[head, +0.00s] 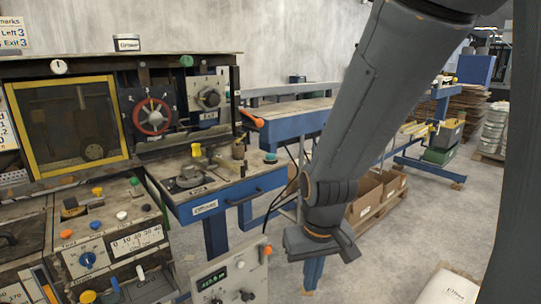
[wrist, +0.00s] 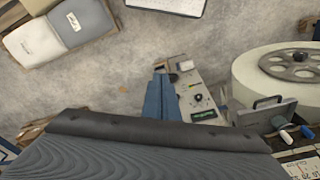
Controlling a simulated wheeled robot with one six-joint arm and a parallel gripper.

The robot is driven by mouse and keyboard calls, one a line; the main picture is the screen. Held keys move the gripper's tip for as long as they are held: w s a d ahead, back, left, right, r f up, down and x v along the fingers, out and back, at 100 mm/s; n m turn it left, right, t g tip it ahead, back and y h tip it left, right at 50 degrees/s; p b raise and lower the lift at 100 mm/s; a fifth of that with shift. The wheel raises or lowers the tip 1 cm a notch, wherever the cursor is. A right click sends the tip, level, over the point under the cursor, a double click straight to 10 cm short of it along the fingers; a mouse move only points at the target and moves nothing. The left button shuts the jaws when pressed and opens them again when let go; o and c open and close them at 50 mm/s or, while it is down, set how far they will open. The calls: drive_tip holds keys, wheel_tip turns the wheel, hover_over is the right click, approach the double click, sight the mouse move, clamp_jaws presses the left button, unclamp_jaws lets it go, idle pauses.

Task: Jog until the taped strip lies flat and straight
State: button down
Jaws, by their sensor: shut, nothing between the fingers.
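My gripper (head: 310,286) is in the lower middle of the head view, pointing down. Its narrow blue fingers are together and empty; they also show in the wrist view (wrist: 161,85). A control box (head: 232,277) with a green display and black knob stands left of it, apart. The box shows beside my fingers in the wrist view (wrist: 195,92). The taping machine has a yellow-framed window (head: 70,122), a red handwheel (head: 152,116) and a panel with a number scale (head: 136,241). I cannot make out the taped strip in either view.
A blue bench (head: 215,203) with knobs and clamps stands behind the box. A blue conveyor (head: 300,122) runs behind my arm. Cardboard boxes (head: 365,203) stand on a pallet. A large white reel (wrist: 270,90) is at right in the wrist view. Bare floor (head: 400,245) lies right of my gripper.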

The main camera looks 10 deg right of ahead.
idle(0.3)
wheel_tip(320, 180, up, 28)
drive_tip(key=m+t+p, duration=0.6)
drive_tip(key=m+t, duration=0.2)
hover_over(272, 156)
drive_tip(key=shift+a+f, duration=0.1)
drive_tip(key=shift+f, duration=0.1)
drive_tip(key=shift+f, duration=0.1)
wheel_tip(272, 156, down, 9)
drive_tip(key=b, duration=0.7)
drive_tip(key=shift+f+b, duration=0.25)
drive_tip(key=shift+b, duration=0.15)
